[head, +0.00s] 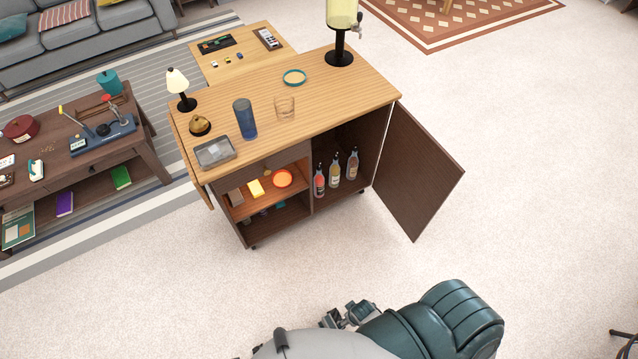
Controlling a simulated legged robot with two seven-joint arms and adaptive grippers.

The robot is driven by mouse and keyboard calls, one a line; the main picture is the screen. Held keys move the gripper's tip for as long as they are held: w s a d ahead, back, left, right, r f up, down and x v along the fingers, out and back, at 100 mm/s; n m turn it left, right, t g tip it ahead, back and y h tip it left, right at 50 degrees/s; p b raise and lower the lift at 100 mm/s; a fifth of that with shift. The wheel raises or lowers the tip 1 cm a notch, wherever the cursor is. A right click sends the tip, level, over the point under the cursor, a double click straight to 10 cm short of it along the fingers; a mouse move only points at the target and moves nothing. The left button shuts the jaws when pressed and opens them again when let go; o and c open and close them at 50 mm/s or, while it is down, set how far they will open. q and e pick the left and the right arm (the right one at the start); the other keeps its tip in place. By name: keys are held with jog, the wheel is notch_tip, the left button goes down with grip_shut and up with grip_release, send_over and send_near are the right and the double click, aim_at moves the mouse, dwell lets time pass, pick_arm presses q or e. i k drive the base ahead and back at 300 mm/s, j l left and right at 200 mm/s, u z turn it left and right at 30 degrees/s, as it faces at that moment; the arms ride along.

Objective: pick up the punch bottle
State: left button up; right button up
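Three bottles stand upright side by side in the open right compartment of the wooden bar cart: a red one (320,183), an amber one (334,174) and a paler yellow one (352,166). Their labels are too small to read, so I cannot tell by name which is the punch bottle; the red one looks most like it. A small grey mechanism, apparently my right gripper (349,314), shows low in the picture, well short of the cart and apart from the bottles. Its fingers are too unclear to tell open from shut. My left gripper is not in view.
The cart's dark door (425,175) stands swung open to the right of the bottles. The cart top (335,85) carries a blue tumbler (245,118), a glass (285,107), a tray (215,152) and a drink dispenser (341,30). Pale carpet before the cart is clear.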

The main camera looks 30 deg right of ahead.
aim_at(319, 178)
jog(key=l, duration=0.45)
jog(key=i+l+z, duration=0.1)
jog(key=l, duration=0.4)
jog(key=i+l, duration=0.1)
jog(key=l, duration=0.35)
jog(key=i+l, duration=0.1)
jog(key=l, duration=0.35)
jog(key=l+z, duration=0.1)
jog(key=l, duration=0.35)
jog(key=i, duration=0.05)
